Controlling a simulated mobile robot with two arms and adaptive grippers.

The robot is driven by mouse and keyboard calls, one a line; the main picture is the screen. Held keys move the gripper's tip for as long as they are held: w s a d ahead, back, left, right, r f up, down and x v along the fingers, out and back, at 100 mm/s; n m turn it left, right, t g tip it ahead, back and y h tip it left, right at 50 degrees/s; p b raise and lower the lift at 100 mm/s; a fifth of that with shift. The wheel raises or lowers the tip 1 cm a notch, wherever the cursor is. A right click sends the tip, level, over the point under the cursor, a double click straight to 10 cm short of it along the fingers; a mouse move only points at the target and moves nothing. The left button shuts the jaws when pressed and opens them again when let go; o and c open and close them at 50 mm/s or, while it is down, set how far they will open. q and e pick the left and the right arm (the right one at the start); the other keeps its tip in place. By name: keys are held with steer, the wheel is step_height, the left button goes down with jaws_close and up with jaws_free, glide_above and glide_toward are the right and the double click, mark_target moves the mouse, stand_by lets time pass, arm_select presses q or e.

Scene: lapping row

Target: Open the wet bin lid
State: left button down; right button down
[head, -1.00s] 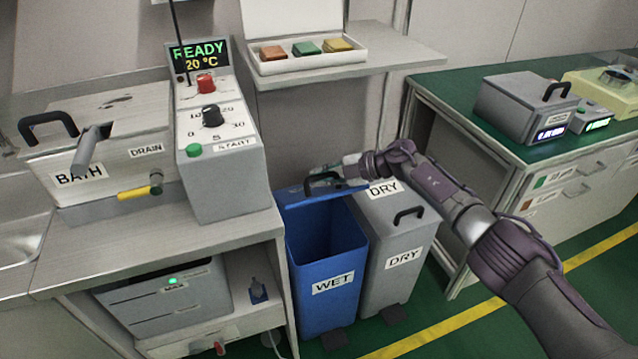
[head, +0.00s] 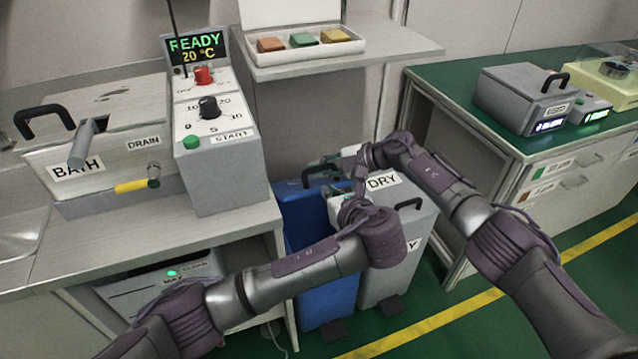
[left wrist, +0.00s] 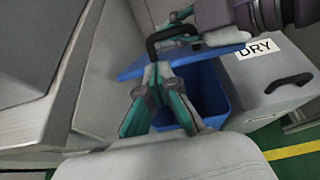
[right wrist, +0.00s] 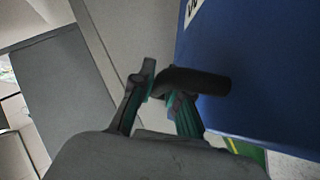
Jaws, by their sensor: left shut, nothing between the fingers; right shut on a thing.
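The blue wet bin (head: 318,300) stands below the bench end; my left arm covers much of its front and its label. Its blue lid (left wrist: 205,55) is raised and tilted, with the bin's open inside (left wrist: 208,95) showing beneath it. My right gripper (head: 325,168) is shut on the lid's black handle (right wrist: 200,82), beside the blue lid face (right wrist: 265,75) in the right wrist view. My left gripper (left wrist: 155,72) is shut and empty, its fingertips close to the lid's near edge; I cannot tell whether they touch. In the head view the left gripper (head: 338,195) is partly hidden.
The grey dry bin (head: 425,222) stands right beside the wet bin. The bench with the bath (head: 95,150) is at left. A shelf (head: 400,48) juts out above. A green-topped cabinet (head: 450,95) is at right. Both my arms cross closely over the bins.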

mark_target(311, 171)
arm_select(q)
steer(key=x, duration=0.9)
steer(key=shift+w+a+f, duration=0.1)
steer(key=shift+w+f, duration=0.1)
steer(key=shift+w, duration=0.15)
steer(key=shift+w+a+r+g, duration=0.25)
steer(key=shift+w+r+g, duration=0.3)
steer(key=shift+r+g, duration=0.1)
steer(key=shift+w+a, duration=0.1)
steer(key=shift+a, duration=0.05)
arm_select(e)
steer(key=c, duration=1.6)
jaws_free()
arm_select(q)
steer(key=shift+r, duration=0.1)
arm_select(e)
steer(key=o, duration=0.5)
steer(key=shift+s+d, duration=0.1)
steer(key=shift+c, duration=0.2)
